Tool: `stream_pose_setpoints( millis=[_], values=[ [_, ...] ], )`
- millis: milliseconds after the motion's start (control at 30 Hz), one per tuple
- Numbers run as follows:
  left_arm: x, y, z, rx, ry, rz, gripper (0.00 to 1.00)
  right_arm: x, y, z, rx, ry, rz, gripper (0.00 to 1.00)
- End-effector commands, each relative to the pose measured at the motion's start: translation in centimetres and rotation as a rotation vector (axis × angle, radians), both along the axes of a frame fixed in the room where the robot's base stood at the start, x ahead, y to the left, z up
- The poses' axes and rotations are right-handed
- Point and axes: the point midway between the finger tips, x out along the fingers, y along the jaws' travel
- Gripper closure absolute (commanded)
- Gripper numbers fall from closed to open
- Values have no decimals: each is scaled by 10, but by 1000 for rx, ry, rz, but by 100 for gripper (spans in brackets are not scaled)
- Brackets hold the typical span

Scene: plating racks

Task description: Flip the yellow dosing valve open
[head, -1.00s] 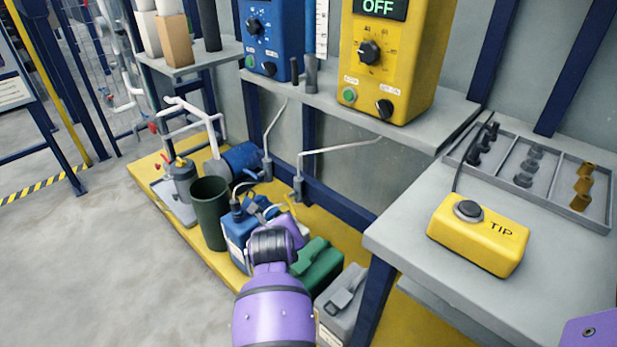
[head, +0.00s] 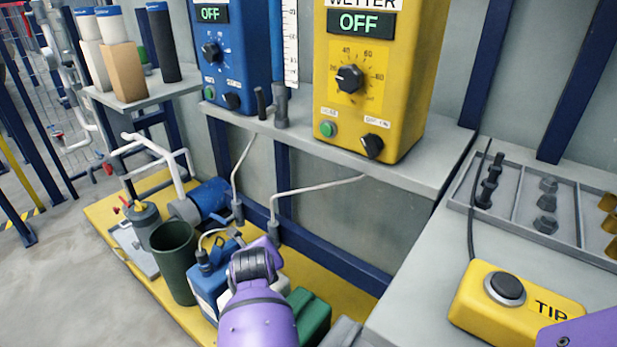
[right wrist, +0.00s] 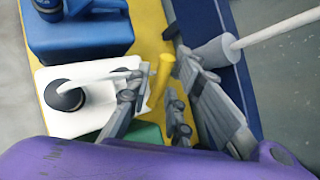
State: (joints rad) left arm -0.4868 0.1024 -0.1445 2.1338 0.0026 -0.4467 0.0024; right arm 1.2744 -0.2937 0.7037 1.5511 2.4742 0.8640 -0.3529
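A short yellow lever (right wrist: 161,76), which looks like the dosing valve's handle, stands between my right gripper's fingers in the right wrist view. A grey fitting (right wrist: 213,52) on a white pipe is beside it. My right gripper (right wrist: 165,90) is open, its fingers on either side of the lever; I cannot tell whether they touch it. In the head view a purple arm (head: 258,310), apparently my right, reaches over the containers and hides the lever. The grey fitting also shows in the head view (head: 274,231). My left gripper is not in view.
A white container (right wrist: 85,95), a blue one (right wrist: 85,32) and a green one (head: 310,312) crowd below my gripper. Above are a shelf (head: 325,150) and the yellow wetter box (head: 375,90), reading OFF. The bench with the yellow TIP box (head: 470,300) is at right.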

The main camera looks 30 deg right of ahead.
Motion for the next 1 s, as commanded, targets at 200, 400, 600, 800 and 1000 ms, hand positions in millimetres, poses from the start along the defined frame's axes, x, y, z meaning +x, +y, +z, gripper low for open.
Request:
stream_pose_setpoints(
  millis=[200, 400, 600, 800, 1000],
  values=[
    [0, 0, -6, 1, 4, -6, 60, 12, -3, -4, 1, -7, 0, 80],
    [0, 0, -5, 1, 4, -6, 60, 12, -3, -3, 1, -7, 0, 80],
    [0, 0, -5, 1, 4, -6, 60, 12, -3, -3, 2, -7, 1, 100],
    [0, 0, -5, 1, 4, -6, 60, 12, -2, -4, 3, -9, 1, 100],
    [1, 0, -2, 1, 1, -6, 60, 11, -2, -5, 20, -50, 2, 100]
  ],
)
